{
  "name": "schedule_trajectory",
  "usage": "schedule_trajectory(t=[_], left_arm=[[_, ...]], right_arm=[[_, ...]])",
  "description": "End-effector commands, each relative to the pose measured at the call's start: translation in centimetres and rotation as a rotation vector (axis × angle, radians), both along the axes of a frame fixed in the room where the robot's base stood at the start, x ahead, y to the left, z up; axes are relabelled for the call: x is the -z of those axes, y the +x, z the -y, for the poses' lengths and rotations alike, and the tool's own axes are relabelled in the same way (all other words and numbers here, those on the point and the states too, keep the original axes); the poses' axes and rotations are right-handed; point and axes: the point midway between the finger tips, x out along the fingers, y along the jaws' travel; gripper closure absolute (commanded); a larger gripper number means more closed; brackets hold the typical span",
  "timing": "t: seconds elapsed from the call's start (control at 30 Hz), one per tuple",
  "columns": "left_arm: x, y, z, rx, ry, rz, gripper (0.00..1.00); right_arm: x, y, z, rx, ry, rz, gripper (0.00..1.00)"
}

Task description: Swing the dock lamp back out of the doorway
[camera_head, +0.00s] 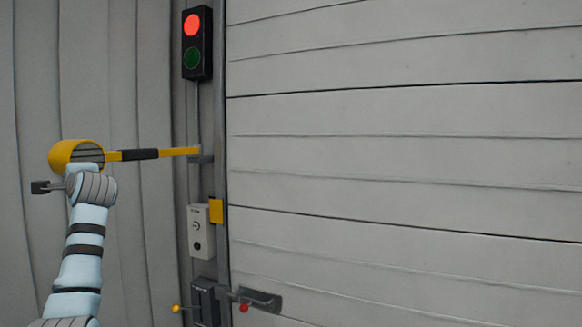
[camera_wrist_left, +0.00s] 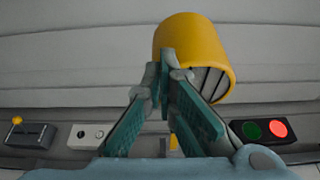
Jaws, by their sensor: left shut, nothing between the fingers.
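The dock lamp's yellow head (camera_head: 64,152) is at the left in the head view. Its yellow arm, with a black grip (camera_head: 139,154), runs from a bracket (camera_head: 200,159) on the door post out to the left, over the wall and clear of the door panels. My left arm comes up from below, its wrist just under the lamp head; its fingers are hidden there. In the left wrist view my left gripper (camera_wrist_left: 166,66) is shut and empty, its tips overlapping the yellow lamp head (camera_wrist_left: 195,40). I cannot tell whether they touch. My right gripper is not in view.
A signal light (camera_head: 197,43) with red lit is above on the post. A grey control box (camera_head: 201,231) and a lever box (camera_head: 206,302) with a yellow knob are below. The closed grey door (camera_head: 400,150) fills the right side; the space before it looks clear.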

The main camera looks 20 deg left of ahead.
Motion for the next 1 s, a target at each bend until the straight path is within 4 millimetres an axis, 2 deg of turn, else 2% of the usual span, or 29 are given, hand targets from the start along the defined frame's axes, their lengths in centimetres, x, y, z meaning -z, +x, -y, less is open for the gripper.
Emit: schedule_trajectory(t=[0.1,0.3,1.0], left_arm=[[-0.1,-0.3,-1.8,0.000,-0.002,0.000,1.00],[-0.1,-0.6,-3.4,-0.003,0.000,0.000,1.00],[0.0,-0.9,-3.8,-0.009,0.001,-0.002,1.00]], right_arm=[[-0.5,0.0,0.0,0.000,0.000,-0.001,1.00],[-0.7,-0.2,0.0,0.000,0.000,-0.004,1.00],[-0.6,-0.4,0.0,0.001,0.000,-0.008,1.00]])
